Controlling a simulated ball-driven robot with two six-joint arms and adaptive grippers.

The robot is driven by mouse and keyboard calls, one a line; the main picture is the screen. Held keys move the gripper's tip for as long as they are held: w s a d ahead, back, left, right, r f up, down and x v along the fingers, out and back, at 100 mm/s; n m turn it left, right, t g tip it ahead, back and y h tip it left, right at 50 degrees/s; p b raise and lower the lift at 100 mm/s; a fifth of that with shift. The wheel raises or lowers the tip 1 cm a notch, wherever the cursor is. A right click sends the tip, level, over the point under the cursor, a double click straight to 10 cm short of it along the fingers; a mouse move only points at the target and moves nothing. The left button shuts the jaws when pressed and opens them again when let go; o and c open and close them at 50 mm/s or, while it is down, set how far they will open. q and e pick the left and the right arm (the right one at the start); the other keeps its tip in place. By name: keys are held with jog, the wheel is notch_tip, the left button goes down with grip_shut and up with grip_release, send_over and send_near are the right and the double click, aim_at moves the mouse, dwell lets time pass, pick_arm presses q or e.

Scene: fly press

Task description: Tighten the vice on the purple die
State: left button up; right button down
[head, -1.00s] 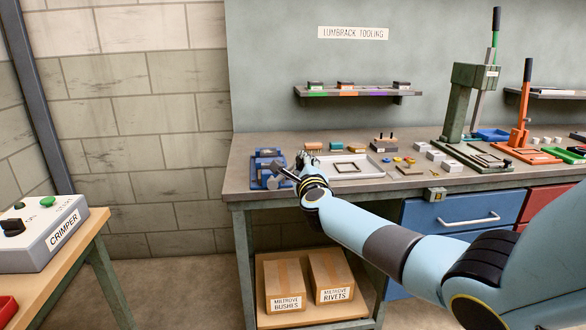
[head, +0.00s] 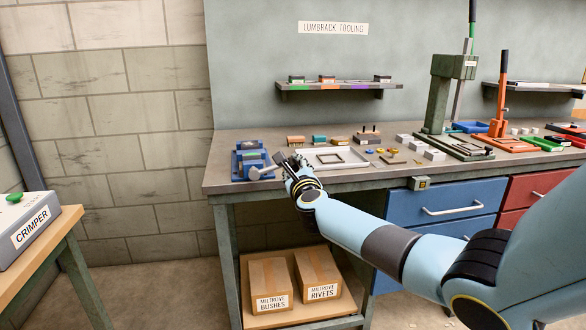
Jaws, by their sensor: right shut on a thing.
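The blue vice (head: 240,166) stands at the left end of the grey workbench (head: 460,172). Its grey handle (head: 265,172) reaches from the front right of the vice toward my right gripper (head: 284,161). The right gripper is shut on the handle's end, though the fingers largely hide the grip. Grey parts show between the vice's blue blocks, but I cannot make out a purple die there or whether the jaws touch it. My left gripper is not in view.
A pale tray (head: 312,161) with a dark frame, small coloured dies and several white blocks lie right of the vice. A green press (head: 440,95) and an orange press (head: 500,95) stand further right. A shelf (head: 340,87) hangs above. The crimper (head: 25,232) is at left.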

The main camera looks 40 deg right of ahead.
jog(key=shift+s+f, duration=0.15)
jog(key=shift+f, duration=0.2)
jog(key=c, duration=1.3)
grip_release()
jog(key=shift+o, duration=0.9)
jog(key=shift+r, duration=0.15)
jog(key=v, duration=1.2)
jog(key=shift+d, duration=0.15)
